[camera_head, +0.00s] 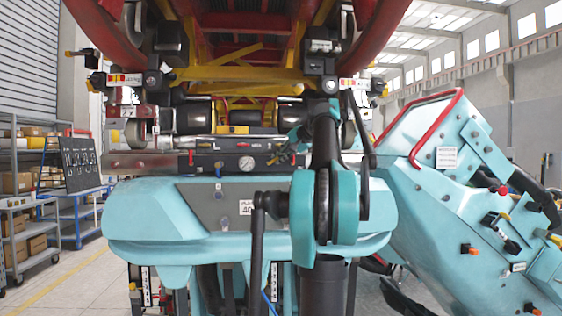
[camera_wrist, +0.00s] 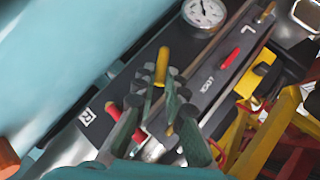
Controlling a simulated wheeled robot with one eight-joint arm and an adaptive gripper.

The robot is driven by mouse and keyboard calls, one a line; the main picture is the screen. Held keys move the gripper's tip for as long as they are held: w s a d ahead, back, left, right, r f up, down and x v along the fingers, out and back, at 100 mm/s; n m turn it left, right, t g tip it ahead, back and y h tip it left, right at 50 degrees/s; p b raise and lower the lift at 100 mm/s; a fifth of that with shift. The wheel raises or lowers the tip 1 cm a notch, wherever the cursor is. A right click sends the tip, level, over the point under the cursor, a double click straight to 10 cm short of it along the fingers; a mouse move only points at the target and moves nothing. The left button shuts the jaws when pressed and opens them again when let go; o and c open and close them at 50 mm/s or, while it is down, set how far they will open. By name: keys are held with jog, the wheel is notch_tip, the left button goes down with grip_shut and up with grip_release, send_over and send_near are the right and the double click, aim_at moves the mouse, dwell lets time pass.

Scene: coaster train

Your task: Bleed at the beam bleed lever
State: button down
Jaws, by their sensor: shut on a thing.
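A dark control panel (camera_head: 205,163) on the beam behind the teal body carries a round gauge (camera_head: 246,163) and small levers. In the wrist view the gauge (camera_wrist: 205,12) is at the top. A yellow-handled lever (camera_wrist: 161,66) stands between my gripper's fingers. My gripper (camera_wrist: 158,88) is shut on this lever, with its yellow tip showing beyond the fingertips. A red lever (camera_wrist: 112,110) is left of the fingers by an "R" label, and another red lever (camera_wrist: 230,58) is to the right, towards an "L" label. In the head view my gripper (camera_head: 287,150) reaches the panel's right part; the held lever is not clear there.
The teal body (camera_head: 150,220) stands in front of the panel. A teal machine with a red rail (camera_head: 440,125) is close on the right. The red and yellow train frame (camera_head: 240,75) hangs above. Grey carts (camera_head: 40,235) stand left, beside open floor.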

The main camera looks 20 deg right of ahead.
jog(key=a+r+n+g+h, duration=0.1)
jog(key=h, duration=0.1)
jog(key=a+n+h, duration=0.1)
jog(key=h, duration=0.1)
jog(key=shift+w+r+g, duration=0.35)
jog(key=shift+g, duration=0.05)
jog(key=shift+w+a+r+n+g+h, duration=0.15)
jog(key=shift+a+n+g+h, duration=0.35)
jog(key=shift+n+h, duration=0.4)
jog(key=shift+w+a+n+h, duration=0.1)
jog(key=shift+a+n+h, duration=0.4)
jog(key=shift+h, duration=0.8)
jog(key=shift+a, duration=0.1)
jog(key=c, duration=1.6)
grip_release()
jog(key=v, duration=0.7)
jog(key=shift+a+r, duration=0.15)
jog(key=shift+r, duration=0.1)
